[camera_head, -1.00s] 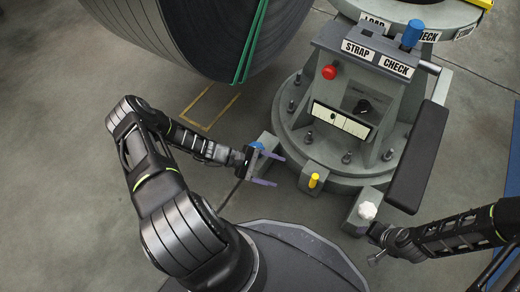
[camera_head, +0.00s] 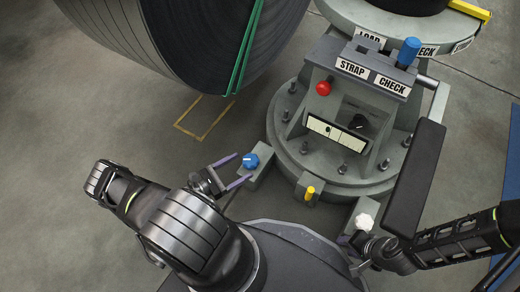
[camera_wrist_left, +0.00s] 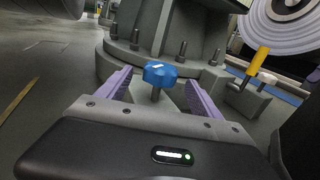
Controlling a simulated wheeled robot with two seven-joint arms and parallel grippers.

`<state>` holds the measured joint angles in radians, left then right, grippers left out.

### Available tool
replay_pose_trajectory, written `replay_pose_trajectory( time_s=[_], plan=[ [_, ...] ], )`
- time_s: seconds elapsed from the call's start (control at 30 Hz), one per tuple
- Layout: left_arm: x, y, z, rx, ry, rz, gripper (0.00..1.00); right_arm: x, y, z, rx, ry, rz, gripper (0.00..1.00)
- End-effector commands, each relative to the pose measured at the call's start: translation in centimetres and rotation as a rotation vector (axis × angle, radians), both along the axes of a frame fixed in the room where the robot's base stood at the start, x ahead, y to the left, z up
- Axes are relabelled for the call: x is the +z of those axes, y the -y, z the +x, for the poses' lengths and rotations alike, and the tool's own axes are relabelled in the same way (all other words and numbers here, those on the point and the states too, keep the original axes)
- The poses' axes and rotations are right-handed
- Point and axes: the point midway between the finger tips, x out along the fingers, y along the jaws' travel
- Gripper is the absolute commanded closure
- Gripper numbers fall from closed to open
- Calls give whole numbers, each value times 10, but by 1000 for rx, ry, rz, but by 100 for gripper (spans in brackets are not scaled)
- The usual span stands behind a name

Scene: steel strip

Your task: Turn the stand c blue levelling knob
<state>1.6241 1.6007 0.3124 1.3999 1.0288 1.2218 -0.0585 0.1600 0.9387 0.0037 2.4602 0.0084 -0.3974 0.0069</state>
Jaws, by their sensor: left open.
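The blue levelling knob (camera_head: 250,160) sits on a small grey foot block at the left of the stand's round base. My left gripper (camera_head: 236,171) is open beside it, its purple fingers pointing at the knob. In the left wrist view the blue knob (camera_wrist_left: 160,73), a lobed head on a thin stem, stands upright between the two spread fingers, just ahead, with gaps on both sides. My right gripper (camera_head: 349,253) is at the lower right, near the white knob (camera_head: 364,221); its fingers look apart, and whether it touches that knob is unclear.
A yellow knob (camera_head: 310,192) stands on the front foot block. A large steel coil (camera_head: 170,40) hangs over the upper left. A black padded bar (camera_head: 415,185) flanks the right. Floor at left is clear.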

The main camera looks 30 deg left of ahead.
Motion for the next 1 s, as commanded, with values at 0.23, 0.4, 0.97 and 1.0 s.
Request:
replay_pose_trajectory(
  time_s=[0.23, 0.4, 0.97, 1.0],
  plan=[
    [-1, 1, -2, 7, -4, -17, 25, 1, -1, -2, -3, -4, 2, 64],
    [-1, 2, 1, 5, -3, -15, 25, 0, -1, -2, -2, -3, 2, 64],
    [-1, 30, 66, 4, -2, -13, 25, -15, -1, 1, -5, 3, 1, 64],
    [-1, 31, 68, 4, -2, -13, 25, -15, -1, 1, -5, 3, 2, 64]
  ],
)
